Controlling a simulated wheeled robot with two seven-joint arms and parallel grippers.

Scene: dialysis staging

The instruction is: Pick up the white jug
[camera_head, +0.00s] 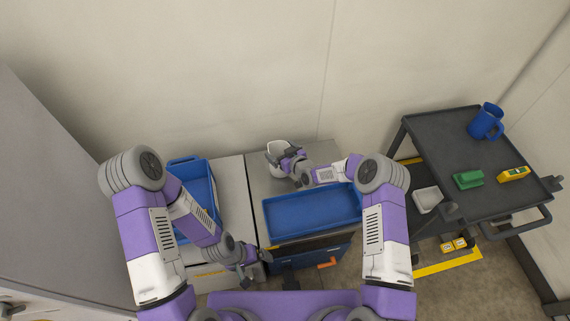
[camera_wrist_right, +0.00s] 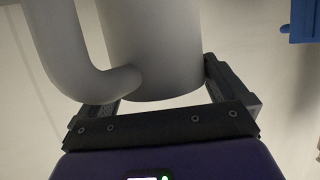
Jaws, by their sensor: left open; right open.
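The white jug (camera_head: 277,146) stands on the light grey surface near the wall in the head view, partly hidden by my right gripper (camera_head: 284,157). In the right wrist view the jug's body (camera_wrist_right: 155,45) is large and lies between the two open fingers of my right gripper (camera_wrist_right: 165,97). Its curved handle (camera_wrist_right: 66,50) is on the left, in front of the left finger. Whether a finger touches the jug cannot be told. My left gripper (camera_head: 252,268) is open and empty, low in the head view, away from the jug.
A blue tray (camera_head: 312,213) lies in front of the jug, below my right forearm. A blue bin (camera_head: 189,163) stands to the left. A dark cart (camera_head: 440,135) on the right bears a blue mug (camera_head: 484,124), a green item (camera_head: 468,179), a yellow item (camera_head: 513,174) and a white dish (camera_head: 427,199).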

